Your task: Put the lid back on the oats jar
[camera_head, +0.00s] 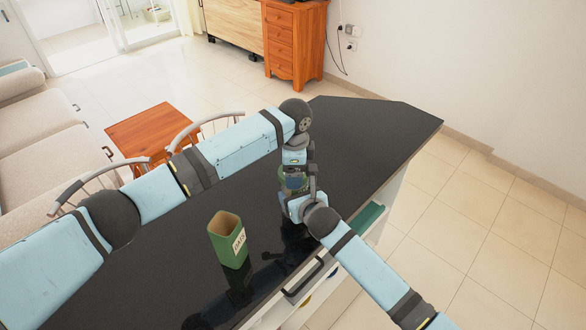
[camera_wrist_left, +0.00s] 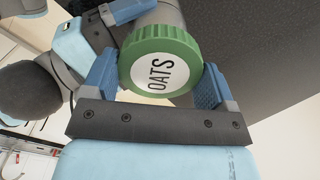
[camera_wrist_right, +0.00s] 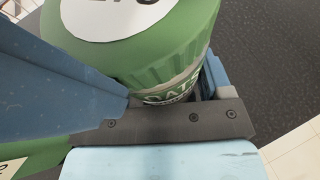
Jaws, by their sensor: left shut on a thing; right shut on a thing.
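The green lid (camera_wrist_left: 160,48) has a ribbed rim and a round white OATS label. My left gripper (camera_wrist_left: 155,80) is shut on it, one finger on each side. The oats jar (camera_wrist_right: 172,94) is partly hidden; a strip of its OATS label shows just below the lid (camera_wrist_right: 135,62) in the right wrist view. My right gripper (camera_head: 300,203) is shut on the jar. The lid is at the jar's mouth; I cannot tell whether it is fully seated. In the head view both grippers meet over the dark counter and largely hide the jar and lid.
An open green square canister (camera_head: 226,249) with a white label stands on the black counter (camera_head: 365,135), left of my grippers. A dark handle (camera_head: 303,277) is on the counter's near side. Chairs (camera_head: 205,127) and a wooden table (camera_head: 147,131) stand beyond.

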